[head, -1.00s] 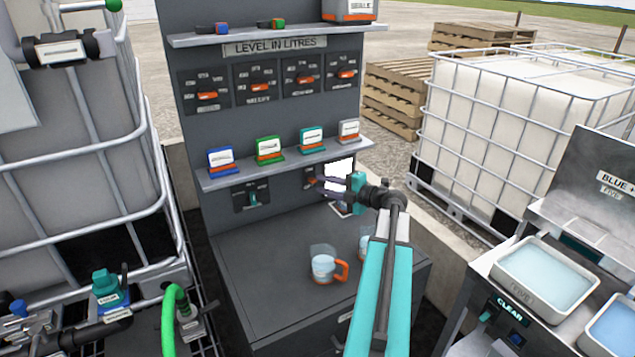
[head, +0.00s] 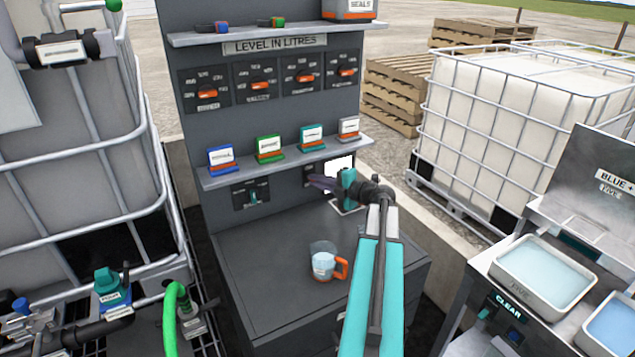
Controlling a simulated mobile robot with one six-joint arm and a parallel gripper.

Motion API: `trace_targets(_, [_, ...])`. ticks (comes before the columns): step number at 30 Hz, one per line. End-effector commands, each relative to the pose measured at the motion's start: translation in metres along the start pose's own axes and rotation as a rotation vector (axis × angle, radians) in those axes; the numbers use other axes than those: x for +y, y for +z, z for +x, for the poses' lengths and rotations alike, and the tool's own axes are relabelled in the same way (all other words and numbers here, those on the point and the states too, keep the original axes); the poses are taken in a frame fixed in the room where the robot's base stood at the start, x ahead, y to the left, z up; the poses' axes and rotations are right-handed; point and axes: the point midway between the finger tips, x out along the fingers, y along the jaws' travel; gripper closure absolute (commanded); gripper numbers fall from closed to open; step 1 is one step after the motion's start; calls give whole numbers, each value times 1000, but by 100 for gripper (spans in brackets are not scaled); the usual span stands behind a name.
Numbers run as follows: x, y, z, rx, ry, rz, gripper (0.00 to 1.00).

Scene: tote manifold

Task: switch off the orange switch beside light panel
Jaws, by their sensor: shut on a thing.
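The light panel (head: 342,163) glows white on the right of the grey cabinet, below the lower shelf. The switch plate (head: 309,171) is just left of it, and only its upper edge shows. My gripper (head: 316,182) is at this plate, its dark fingers pointing left across the front of it. The fingers are shut on the orange switch, which they hide. I cannot see which way the switch is turned. My wrist covers the lower part of the light panel.
Another switch plate with a teal handle (head: 252,195) is further left. Labelled cards line the shelf (head: 290,160) just above my gripper. Orange level knobs (head: 262,87) are higher up. A jug with an orange handle (head: 324,263) stands on the counter (head: 265,285).

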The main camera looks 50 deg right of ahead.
Motion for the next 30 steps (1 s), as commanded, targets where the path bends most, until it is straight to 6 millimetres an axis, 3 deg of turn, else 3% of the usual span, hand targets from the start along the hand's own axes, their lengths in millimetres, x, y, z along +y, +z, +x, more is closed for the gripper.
trace_targets(30, [-7, 1, 0, -1, 120, -50, 100])
